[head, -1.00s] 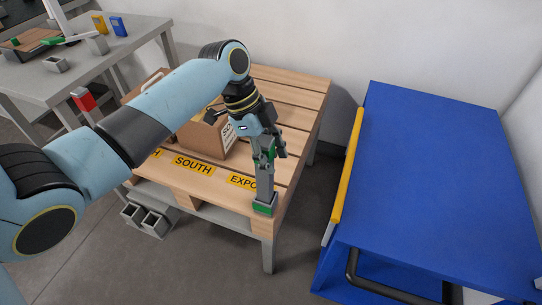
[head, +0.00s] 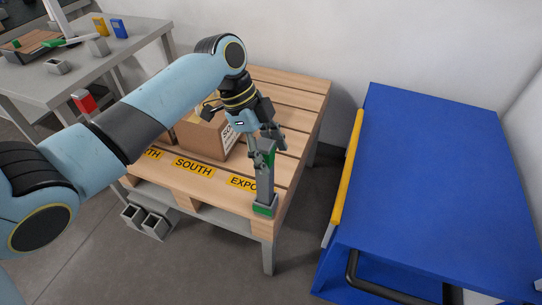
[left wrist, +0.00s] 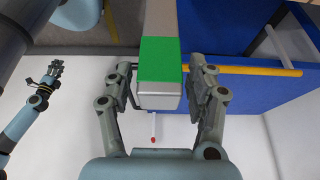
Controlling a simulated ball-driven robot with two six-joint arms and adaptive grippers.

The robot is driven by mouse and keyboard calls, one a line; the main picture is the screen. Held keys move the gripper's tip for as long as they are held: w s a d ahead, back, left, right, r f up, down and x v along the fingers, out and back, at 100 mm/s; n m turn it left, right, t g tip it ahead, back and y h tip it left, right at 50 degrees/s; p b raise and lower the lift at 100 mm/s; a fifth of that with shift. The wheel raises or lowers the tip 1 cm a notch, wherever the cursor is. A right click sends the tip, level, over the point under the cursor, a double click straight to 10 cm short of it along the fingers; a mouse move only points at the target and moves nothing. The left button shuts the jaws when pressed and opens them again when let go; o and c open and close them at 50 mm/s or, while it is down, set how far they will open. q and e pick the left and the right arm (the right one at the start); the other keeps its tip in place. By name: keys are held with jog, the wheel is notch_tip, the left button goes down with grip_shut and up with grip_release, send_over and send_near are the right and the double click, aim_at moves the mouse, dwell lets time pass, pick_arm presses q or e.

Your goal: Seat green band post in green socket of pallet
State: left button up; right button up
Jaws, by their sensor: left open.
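The green band post (head: 265,183) is a grey upright bar with a green band near its top. It stands upright at the pallet's (head: 211,192) front right corner, its foot in the green socket (head: 264,210). How deep it sits is hidden. My left gripper (head: 267,150) is open at the post's top, with fingers on either side. In the left wrist view, the post's green band (left wrist: 160,58) and grey end lie between the spread fingers, with gaps at both sides. My right gripper (left wrist: 43,88) appears small at the left of that view; its jaw state is unclear.
A cardboard box (head: 204,138) stands on the pallet behind the left gripper. A red-banded post (head: 84,102) shows beyond my left arm. A blue table (head: 440,175) with a yellow edge is at right. A grey bench (head: 85,68) with small blocks is at back left.

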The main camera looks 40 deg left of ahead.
pick_arm(q)
jog(key=w+v, duration=0.1)
jog(key=v, duration=0.9)
jog(key=shift+s+a+r+p, duration=0.15)
jog(key=shift+s+r+p, duration=0.05)
jog(key=shift+s+p, duration=0.3)
jog(key=shift+f, duration=0.1)
jog(key=s+d+n+t+y, duration=0.2)
jog(key=s+n+y, duration=0.3)
jog(key=s+n, duration=1.2)
jog(key=s+a+f+m+g+b, duration=0.1)
jog(key=s+f, duration=0.1)
jog(key=f, duration=1.2)
jog(key=s+a+f+m, duration=0.1)
jog(key=s+a+f, duration=0.15)
jog(key=f, duration=1.25)
jog(key=s+f+g+b, duration=0.1)
jog(key=s+f, duration=1.4)
jog(key=s, duration=0.2)
jog(key=shift+s, duration=0.15)
